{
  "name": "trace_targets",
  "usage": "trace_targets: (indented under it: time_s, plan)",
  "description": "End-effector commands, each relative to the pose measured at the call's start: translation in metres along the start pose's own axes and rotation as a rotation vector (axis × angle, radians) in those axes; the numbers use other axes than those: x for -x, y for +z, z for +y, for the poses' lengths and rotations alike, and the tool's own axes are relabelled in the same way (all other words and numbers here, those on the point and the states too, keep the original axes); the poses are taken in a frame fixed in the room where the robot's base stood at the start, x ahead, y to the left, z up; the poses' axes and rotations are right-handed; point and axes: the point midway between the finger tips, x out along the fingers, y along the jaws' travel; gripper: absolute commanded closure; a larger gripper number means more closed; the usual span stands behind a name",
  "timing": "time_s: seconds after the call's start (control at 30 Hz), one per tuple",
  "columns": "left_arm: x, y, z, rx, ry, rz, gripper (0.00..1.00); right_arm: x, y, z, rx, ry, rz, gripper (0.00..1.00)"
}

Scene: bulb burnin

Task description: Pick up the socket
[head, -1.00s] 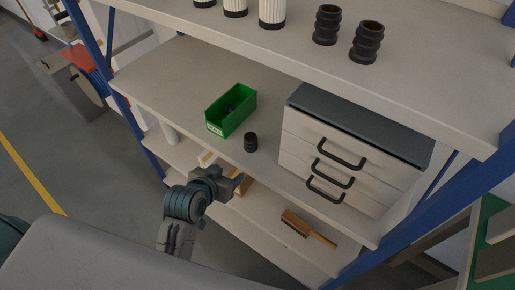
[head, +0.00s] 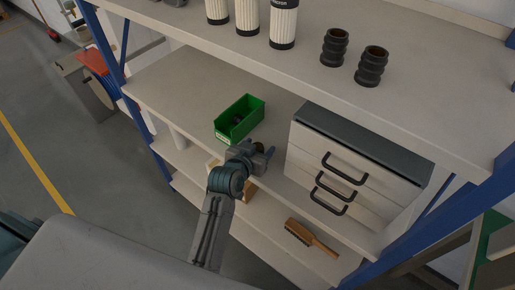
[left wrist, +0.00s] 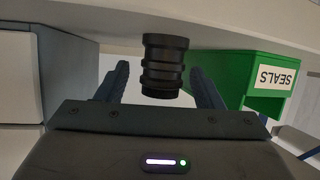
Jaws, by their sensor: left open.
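The socket (left wrist: 163,66) is a small black ribbed cylinder standing on the middle shelf. In the left wrist view, which is upside down, it appears between the two fingers, clear of both. My left gripper (head: 264,157) is open and reaches in over the front edge of the middle shelf. In the head view it largely covers the socket. In the left wrist view the fingers (left wrist: 162,82) flank the socket, but I cannot tell how deep it sits between them. My right gripper is not in view.
A green bin (head: 226,133) labelled SEALS stands close beside the socket; its side (left wrist: 227,75) is near one finger. A drawer cabinet (head: 345,170) stands on the other side. The upper shelf (head: 300,75) holds white filters and black ribbed parts. A brush (head: 312,240) lies on the lower shelf.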

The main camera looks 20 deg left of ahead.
Motion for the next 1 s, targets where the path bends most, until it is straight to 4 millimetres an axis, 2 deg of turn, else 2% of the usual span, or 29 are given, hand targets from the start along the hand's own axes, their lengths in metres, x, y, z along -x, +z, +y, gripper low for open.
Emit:
trace_targets:
  time_s: [0.13,0.4,0.6,0.67,0.9,1.0]
  plan:
    - [-0.014,-0.002,-0.001,-0.001,0.0,0.001,0.39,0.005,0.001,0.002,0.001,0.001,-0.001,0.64]
    - [-0.017,0.0,-0.001,0.0,-0.001,0.001,0.39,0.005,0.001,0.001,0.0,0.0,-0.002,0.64]
    - [-0.016,0.0,-0.001,0.0,-0.001,0.001,0.78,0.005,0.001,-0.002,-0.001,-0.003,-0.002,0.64]
    - [-0.016,0.0,-0.001,0.0,-0.001,0.001,0.87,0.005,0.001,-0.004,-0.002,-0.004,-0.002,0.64]
    - [-0.016,-0.001,-0.001,0.0,-0.001,0.002,0.87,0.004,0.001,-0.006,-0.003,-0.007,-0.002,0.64]
    - [-0.014,-0.008,-0.001,-0.001,-0.001,0.004,0.87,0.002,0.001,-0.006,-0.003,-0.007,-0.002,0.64]
